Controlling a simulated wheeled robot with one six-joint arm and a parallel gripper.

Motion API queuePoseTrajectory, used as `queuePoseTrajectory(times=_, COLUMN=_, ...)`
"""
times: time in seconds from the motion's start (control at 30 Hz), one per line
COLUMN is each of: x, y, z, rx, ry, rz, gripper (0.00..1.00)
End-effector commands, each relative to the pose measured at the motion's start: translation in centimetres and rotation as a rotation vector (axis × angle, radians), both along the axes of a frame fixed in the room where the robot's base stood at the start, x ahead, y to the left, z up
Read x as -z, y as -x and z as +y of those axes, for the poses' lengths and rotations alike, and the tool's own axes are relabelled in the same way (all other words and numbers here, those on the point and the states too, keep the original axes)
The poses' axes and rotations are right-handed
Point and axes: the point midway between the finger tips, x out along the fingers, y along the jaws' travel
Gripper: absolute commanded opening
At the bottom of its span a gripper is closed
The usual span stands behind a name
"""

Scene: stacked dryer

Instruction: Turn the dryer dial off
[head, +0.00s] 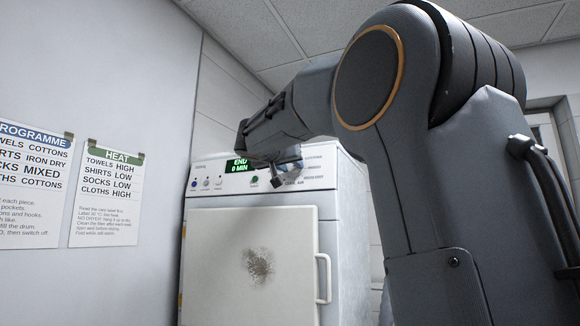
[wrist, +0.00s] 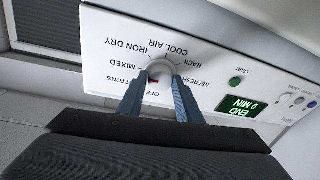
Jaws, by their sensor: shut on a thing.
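The dryer (head: 190,230) stands ahead, a white machine with a control panel along its top. Its round pale dial (wrist: 161,66) shows in the wrist view, upside down, ringed by words such as IRON DRY, COOL AIR, RACK and OFF. A small red mark shows at the dial's lower edge, near OFF. My gripper (wrist: 159,79) is shut on the dial, one blue-grey finger on each side. In the head view my gripper (head: 276,182) is at the panel's right part, and it and my arm hide the dial.
The display (wrist: 241,106) reads END 0 MIN, beside a green button (wrist: 235,83) and several small knobs. The dryer door (head: 225,285) is closed, with a handle (head: 325,278) at its right. PROGRAMME and HEAT sheets (head: 108,195) hang on the left wall.

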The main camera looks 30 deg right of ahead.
Motion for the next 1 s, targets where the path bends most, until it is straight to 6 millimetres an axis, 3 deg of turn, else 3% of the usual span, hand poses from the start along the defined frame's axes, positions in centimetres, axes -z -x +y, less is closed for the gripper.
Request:
queuePoseTrajectory(times=0.47, x=-0.07, y=0.03, z=-0.25, rx=-0.028, ry=0.087, rz=0.112, gripper=0.09)
queuePoseTrajectory(times=1.0, x=-0.62, y=0.17, z=-0.39, rx=-0.114, ry=0.384, rz=0.495, gripper=0.09)
